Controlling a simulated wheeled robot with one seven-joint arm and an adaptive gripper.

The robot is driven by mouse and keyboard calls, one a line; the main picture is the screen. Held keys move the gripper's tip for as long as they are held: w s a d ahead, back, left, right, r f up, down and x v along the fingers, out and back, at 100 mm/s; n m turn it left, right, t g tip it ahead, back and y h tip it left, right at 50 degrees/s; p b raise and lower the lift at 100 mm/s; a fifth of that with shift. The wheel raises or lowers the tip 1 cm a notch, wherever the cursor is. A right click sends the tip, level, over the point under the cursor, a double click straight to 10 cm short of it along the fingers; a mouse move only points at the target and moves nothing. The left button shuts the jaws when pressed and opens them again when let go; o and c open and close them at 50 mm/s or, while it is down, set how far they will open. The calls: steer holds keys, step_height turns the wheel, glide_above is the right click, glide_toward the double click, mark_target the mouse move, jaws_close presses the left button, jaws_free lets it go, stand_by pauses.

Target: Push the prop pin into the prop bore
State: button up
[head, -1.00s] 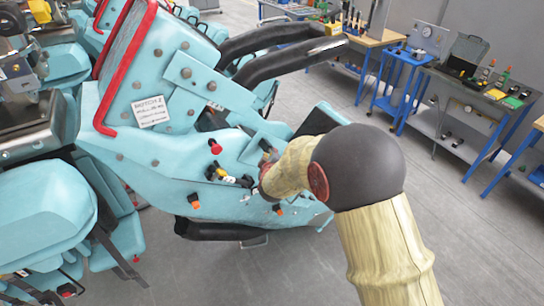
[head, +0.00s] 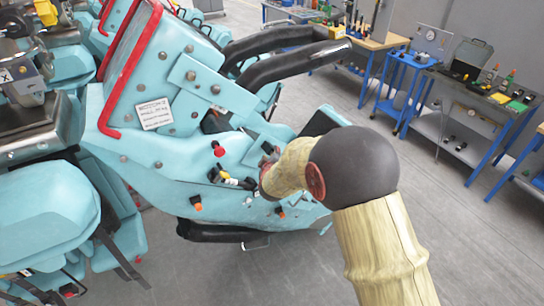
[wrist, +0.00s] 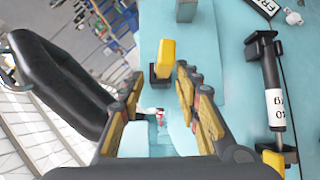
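In the wrist view, my gripper (wrist: 158,90) is open, its two yellow-padded fingers apart with nothing held. A yellow block (wrist: 165,58) stands on the pale blue panel just beyond the fingertips. A small red and white piece (wrist: 160,116) shows between the fingers, farther down the picture. A black strut (wrist: 271,85) with a white label lies to the right, with another yellow piece (wrist: 272,158) near its lower end. I cannot tell which piece is the prop pin, and no bore is clearly visible. In the head view my arm mostly hides the gripper.
The blue coaster car (head: 150,185) carries a red knob (head: 218,150) and an orange-tipped fitting (head: 196,202). Black padded bars (head: 290,62) stick out above. A black padded bar (wrist: 60,80) is left of my gripper. Workbenches (head: 465,95) stand back right; grey floor lies between.

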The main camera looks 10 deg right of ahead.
steer(key=shift+o, duration=0.2)
steer(key=v, duration=1.2)
stand_by(0.4)
